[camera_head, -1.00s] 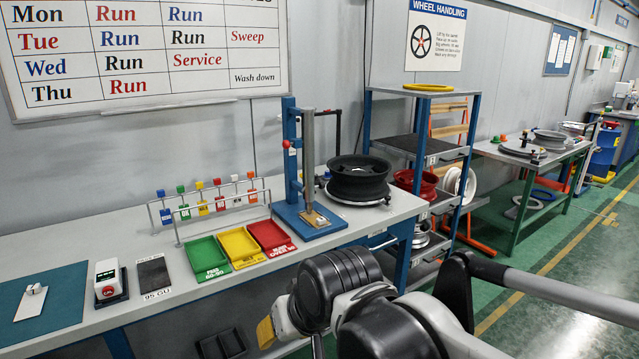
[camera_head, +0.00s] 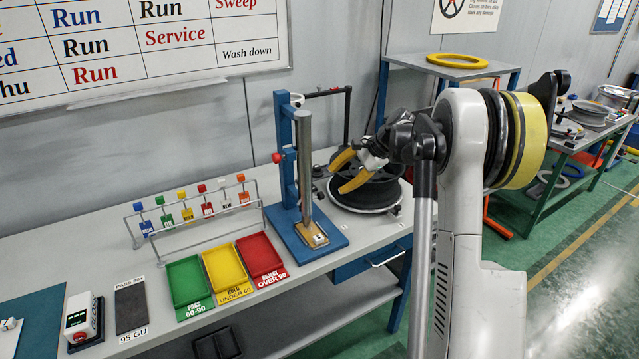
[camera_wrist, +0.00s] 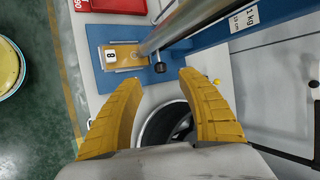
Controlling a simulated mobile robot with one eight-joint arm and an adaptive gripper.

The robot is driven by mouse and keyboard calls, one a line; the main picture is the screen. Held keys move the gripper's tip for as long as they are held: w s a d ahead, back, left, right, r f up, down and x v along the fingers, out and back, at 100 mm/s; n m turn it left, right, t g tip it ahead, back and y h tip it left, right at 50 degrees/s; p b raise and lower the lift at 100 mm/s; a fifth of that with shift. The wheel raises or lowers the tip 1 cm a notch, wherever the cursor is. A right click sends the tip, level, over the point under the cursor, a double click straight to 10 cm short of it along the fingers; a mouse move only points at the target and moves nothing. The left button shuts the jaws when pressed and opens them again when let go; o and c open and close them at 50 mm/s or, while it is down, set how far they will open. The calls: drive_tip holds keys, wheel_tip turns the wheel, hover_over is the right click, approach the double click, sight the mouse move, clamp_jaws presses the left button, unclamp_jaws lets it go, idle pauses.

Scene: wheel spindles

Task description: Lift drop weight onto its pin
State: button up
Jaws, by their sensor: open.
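The drop tester is a blue stand (camera_head: 288,155) on a blue base at the bench's back. A long grey metal cylinder (camera_head: 304,170), apparently the drop weight or its guide, stands upright over a wooden block (camera_head: 312,236). A red knob (camera_head: 277,157) is on the post's left side; I cannot tell whether it is the pin. My gripper (camera_head: 338,180) is open and empty, right of the cylinder and above the black wheel. In the wrist view, the cylinder (camera_wrist: 176,27) and a dark knob (camera_wrist: 159,67) lie beyond the yellow fingers (camera_wrist: 159,77), apart from them.
The black wheel (camera_head: 375,190) sits right of the stand, below my gripper. Green (camera_head: 188,283), yellow (camera_head: 226,270) and red (camera_head: 262,258) trays lie left. A tag rack (camera_head: 190,220) stands behind them. The bench front right of the base is clear.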

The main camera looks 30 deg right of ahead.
sight(317, 197)
drive_tip(key=b+x, duration=0.2)
drive_tip(key=x, duration=0.8)
drive_tip(key=shift+w+a+f, duration=0.1)
drive_tip(key=shift+a+f, duration=0.15)
drive_tip(key=shift+f, duration=0.05)
drive_tip(key=c, duration=1)
drive_tip(key=shift+a+r, duration=0.1)
drive_tip(key=shift+a, duration=0.05)
clamp_jaws()
